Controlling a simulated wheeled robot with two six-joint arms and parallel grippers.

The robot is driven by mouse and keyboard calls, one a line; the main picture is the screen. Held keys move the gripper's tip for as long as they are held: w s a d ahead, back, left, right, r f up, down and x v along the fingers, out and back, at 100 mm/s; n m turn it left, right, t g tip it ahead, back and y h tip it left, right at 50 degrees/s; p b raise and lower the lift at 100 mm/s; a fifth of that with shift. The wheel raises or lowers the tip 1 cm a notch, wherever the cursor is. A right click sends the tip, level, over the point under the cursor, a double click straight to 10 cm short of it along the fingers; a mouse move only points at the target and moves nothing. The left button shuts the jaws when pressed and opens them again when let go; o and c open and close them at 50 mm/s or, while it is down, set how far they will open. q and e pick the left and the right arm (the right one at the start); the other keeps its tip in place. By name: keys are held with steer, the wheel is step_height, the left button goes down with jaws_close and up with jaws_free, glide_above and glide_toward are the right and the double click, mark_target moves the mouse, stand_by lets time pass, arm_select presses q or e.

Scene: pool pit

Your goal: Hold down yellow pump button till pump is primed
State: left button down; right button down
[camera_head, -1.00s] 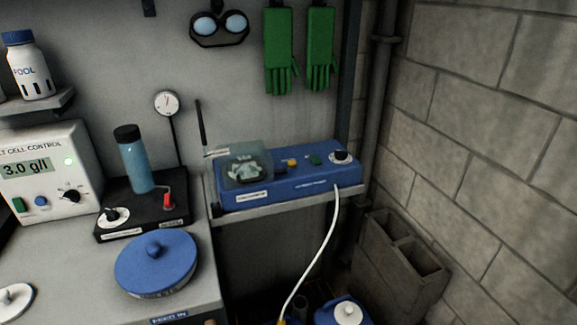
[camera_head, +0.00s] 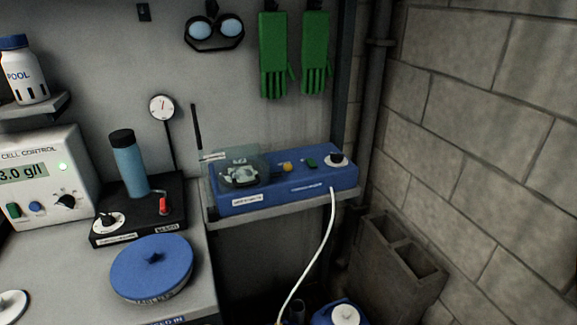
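The blue pump unit (camera_head: 280,188) sits on a small wall shelf (camera_head: 212,216) in the middle of the head view. Its yellow button (camera_head: 287,167) is on the top face, between the clear-covered pump head (camera_head: 240,172) at the left and a green switch (camera_head: 311,162). A black knob (camera_head: 336,159) is at the right end. A white tube (camera_head: 318,250) runs down from the unit's front. Nothing touches the yellow button. Whether liquid is in the tube cannot be told. Neither of my grippers shows.
A counter (camera_head: 60,270) at the left holds a control box reading 3.0 g/l (camera_head: 40,178), a black device with a blue cylinder (camera_head: 127,165) and a blue lid (camera_head: 152,268). A blue container (camera_head: 325,318) is below the shelf. A concrete block (camera_head: 400,265) stands at right.

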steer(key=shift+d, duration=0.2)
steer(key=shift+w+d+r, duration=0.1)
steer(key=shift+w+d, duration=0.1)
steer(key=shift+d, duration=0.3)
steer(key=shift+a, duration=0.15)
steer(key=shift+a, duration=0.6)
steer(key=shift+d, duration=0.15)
